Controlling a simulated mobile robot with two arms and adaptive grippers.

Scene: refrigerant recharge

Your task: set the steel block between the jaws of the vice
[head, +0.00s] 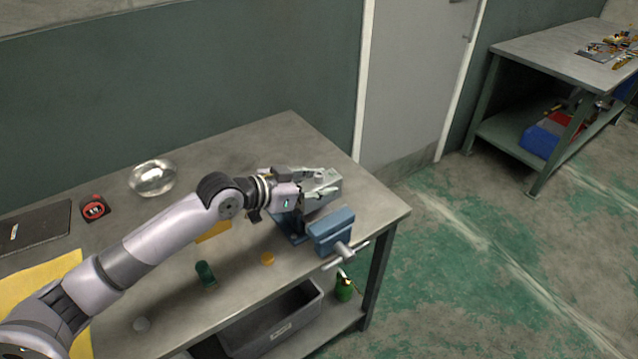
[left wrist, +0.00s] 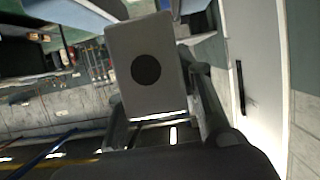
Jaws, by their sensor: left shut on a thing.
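The steel block (left wrist: 147,65) is a grey block with a dark round spot on its face. In the left wrist view it sits between the fingers of my left gripper (left wrist: 165,115), which is shut on it. In the head view my left gripper (head: 318,187) is over the right end of the bench, just behind the blue vice (head: 332,230). I cannot clearly tell the block from the grey fingers there. The vice stands at the bench's front right edge, its handle toward the front. My gripper and arm partly hide its rear and jaw gap. My right gripper is not in view.
A grey bin (head: 315,305) and green bottle (head: 344,289) are below. The bench's back right is clear.

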